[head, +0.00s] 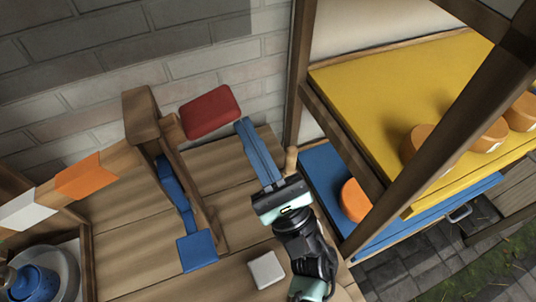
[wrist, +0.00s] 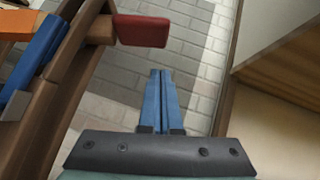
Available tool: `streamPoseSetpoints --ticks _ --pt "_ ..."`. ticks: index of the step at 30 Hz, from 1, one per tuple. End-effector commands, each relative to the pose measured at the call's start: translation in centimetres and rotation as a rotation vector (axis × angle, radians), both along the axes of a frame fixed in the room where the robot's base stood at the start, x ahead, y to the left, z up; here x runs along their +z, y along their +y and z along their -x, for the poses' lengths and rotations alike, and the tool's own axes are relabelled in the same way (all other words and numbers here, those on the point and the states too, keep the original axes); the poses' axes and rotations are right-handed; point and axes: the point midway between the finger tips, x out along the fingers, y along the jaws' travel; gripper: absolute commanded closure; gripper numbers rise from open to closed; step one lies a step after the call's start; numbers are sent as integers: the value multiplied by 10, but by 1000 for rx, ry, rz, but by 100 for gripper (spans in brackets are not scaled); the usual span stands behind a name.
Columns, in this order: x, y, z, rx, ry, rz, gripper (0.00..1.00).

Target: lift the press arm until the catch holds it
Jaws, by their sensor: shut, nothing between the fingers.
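The press arm (head: 112,160) is a wooden beam with orange and white bands, running from the left edge to a wooden post (head: 142,115). A red block (head: 210,111) sticks out just right of the post; it also shows at the top of the wrist view (wrist: 141,31). A blue strip (head: 172,184) runs down the post frame to a blue square plate (head: 197,251). I cannot tell which part is the catch. My gripper (head: 243,122) is shut and empty, its blue fingers close to the right of the red block, apart from it in the wrist view (wrist: 161,72).
A shelf rack stands at the right, with a yellow board (head: 400,85) holding orange-brown rounds (head: 490,135) and a blue board (head: 320,165) below. A white block (head: 266,270) lies on the wooden bench. A blue pot (head: 35,284) is at lower left. A brick wall stands behind.

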Motion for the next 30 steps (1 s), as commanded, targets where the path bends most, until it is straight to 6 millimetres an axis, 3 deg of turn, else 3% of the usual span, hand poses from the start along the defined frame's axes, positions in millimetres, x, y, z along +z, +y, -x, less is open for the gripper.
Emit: streamPoseSetpoints --ticks 1,6,22,30 --pt "13 1 2 -3 1 -1 100" --pt "28 5 4 -2 0 -2 100" --pt "34 7 5 -1 -1 1 100" --pt "60 13 7 0 -18 42 100"
